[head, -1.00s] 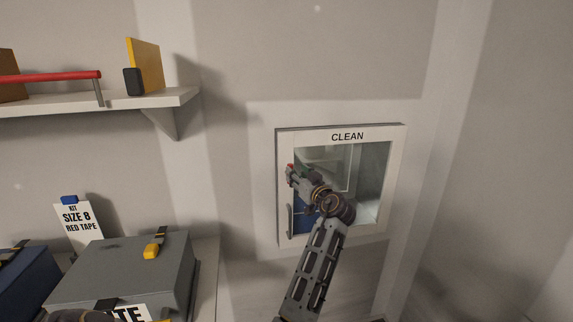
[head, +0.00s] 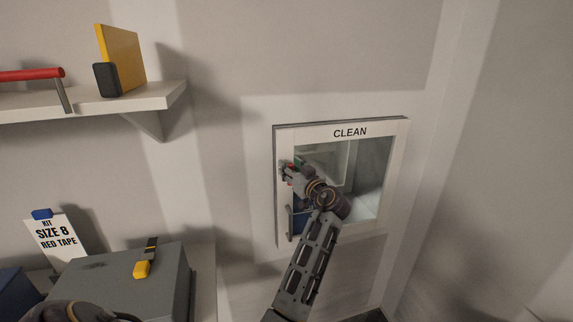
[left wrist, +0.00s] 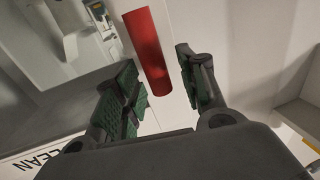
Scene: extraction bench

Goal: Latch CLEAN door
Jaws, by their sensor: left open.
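The CLEAN door (head: 352,132) is a white-framed glass door in the wall, right of centre in the head view. It looks flush with its surround. A grey bar handle (head: 290,222) stands upright low on its left side. My left gripper (head: 288,168) is at the upper left edge of the door and hides part of it. In the left wrist view a red cylindrical latch handle (left wrist: 147,48) lies between the open, green-padded fingers of the gripper (left wrist: 155,65), with gaps on both sides. The latch's base is hidden.
A shelf (head: 140,101) with a yellow panel (head: 119,60) and a red-handled item (head: 30,74) is at upper left. A grey case (head: 165,285) and a SIZE 8 RED TAPE card (head: 55,240) are at lower left. The wall around the door is clear.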

